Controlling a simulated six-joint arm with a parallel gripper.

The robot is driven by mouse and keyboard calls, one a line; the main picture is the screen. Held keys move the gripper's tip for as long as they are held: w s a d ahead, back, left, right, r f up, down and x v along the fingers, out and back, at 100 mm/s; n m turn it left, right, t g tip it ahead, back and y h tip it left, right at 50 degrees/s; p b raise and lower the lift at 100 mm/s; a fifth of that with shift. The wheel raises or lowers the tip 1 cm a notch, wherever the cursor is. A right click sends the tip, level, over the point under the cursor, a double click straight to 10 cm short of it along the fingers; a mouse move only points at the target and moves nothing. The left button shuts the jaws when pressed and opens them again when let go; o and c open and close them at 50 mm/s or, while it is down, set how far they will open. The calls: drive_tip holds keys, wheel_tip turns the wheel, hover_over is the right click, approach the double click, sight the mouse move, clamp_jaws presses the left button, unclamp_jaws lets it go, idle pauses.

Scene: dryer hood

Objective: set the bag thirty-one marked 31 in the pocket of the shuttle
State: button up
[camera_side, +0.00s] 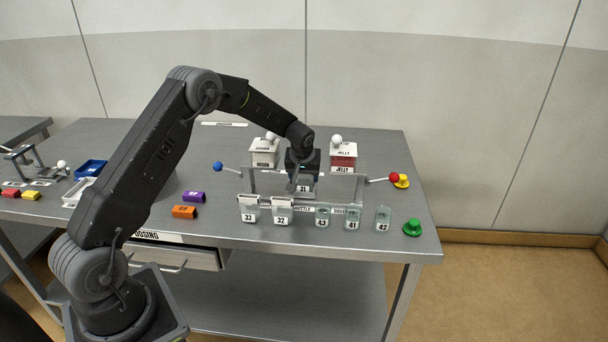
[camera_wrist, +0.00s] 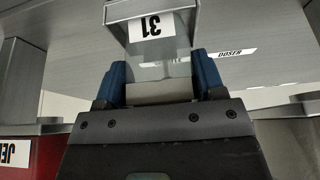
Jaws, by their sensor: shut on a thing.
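The bag marked 31 (camera_side: 303,188) is pale, with a white label, and stands inside the grey frame on the table. In the wrist view the bag (camera_wrist: 152,30) shows its label upside down, between and beyond the blue fingertips. My gripper (camera_side: 302,176) points down over the frame and is shut on the bag; the fingers also show in the wrist view (camera_wrist: 163,80). The shuttle's label (camera_side: 301,209) is partly readable at the frame's front rail. The pocket is hidden by my gripper and the rail, so I cannot tell whether the bag is in it.
Bags 33 (camera_side: 249,211), 32 (camera_side: 282,212), 43 (camera_side: 322,216), 41 (camera_side: 353,218) and 42 (camera_side: 383,219) line the front. A blue knob (camera_side: 217,167) and a red knob (camera_side: 394,177) stick out sideways. White and red boxes (camera_side: 264,155) (camera_side: 343,158) stand behind.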

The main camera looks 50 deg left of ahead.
drive_tip(key=o, duration=0.4)
drive_tip(key=shift+f, duration=0.15)
drive_tip(key=o, duration=0.5)
drive_tip(key=s+d+r+m, duration=0.1)
drive_tip(key=s+d+r, duration=0.4)
drive_tip(key=r, duration=0.5)
drive_tip(key=s+d+r+m, duration=0.1)
drive_tip(key=s+d+r, duration=0.45)
drive_tip(key=r, duration=0.45)
drive_tip(key=s+d+r+m+t+h, duration=0.1)
drive_tip(key=s+d+m, duration=0.2)
drive_tip(key=s, duration=0.9)
drive_tip(key=s+d+r+m+t+h, duration=0.1)
drive_tip(key=s+d+m, duration=0.3)
drive_tip(key=s+d, duration=0.4)
drive_tip(key=s+r+h, duration=0.1)
drive_tip(key=s, duration=0.3)
drive_tip(key=shift+s+d, duration=0.25)
